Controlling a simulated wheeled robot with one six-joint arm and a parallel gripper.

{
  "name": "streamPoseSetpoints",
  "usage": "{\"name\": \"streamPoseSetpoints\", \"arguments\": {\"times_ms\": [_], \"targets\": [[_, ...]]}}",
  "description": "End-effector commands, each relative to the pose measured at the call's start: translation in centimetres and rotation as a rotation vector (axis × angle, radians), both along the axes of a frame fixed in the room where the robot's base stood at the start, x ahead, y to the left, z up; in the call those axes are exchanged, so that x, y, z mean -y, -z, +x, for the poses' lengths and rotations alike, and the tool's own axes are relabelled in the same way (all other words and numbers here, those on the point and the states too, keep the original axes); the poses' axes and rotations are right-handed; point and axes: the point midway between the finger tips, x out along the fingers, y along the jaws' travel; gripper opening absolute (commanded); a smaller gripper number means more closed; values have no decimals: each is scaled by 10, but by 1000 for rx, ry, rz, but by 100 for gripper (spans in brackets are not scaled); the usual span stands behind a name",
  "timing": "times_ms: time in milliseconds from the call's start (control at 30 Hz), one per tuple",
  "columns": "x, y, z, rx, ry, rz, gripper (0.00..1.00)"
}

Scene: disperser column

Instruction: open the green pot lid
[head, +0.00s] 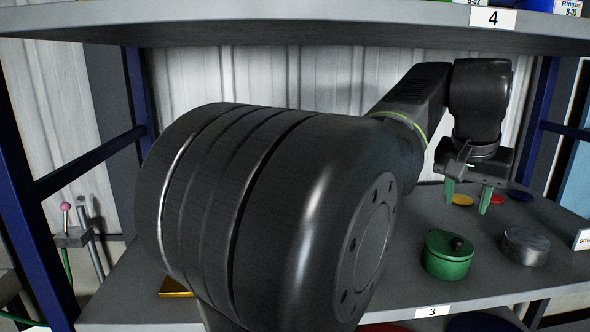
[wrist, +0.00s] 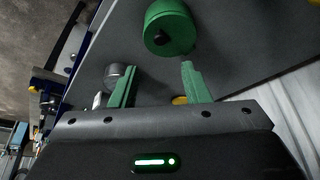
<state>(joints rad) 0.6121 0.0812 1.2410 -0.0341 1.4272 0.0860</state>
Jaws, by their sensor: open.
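The green pot (head: 447,262) stands upright on the grey shelf, in front of and below my gripper in the head view. The fingers also show in the wrist view (wrist: 157,82). They are apart from the pot.
A grey metal pot (head: 526,246) stands right of the green pot. Yellow (head: 461,199), red (head: 491,198) and blue (head: 521,196) discs lie behind. An upper shelf (head: 300,22) runs above my arm. Blue posts (head: 135,90) stand at the sides. A gold block (head: 176,288) lies at the left.

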Motion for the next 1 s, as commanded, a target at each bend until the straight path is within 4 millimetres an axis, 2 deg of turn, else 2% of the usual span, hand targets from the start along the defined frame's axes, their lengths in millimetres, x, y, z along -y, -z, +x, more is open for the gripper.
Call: {"name": "streamPoseSetpoints", "arguments": {"times_ms": [200,633,767,1000], "targets": [[5,19,6,-2,0,1,42],[5,21,6,-1,0,1,42],[4,14,5,1,0,-1,42],[-4,-18,-5,2,0,-2,42]]}}
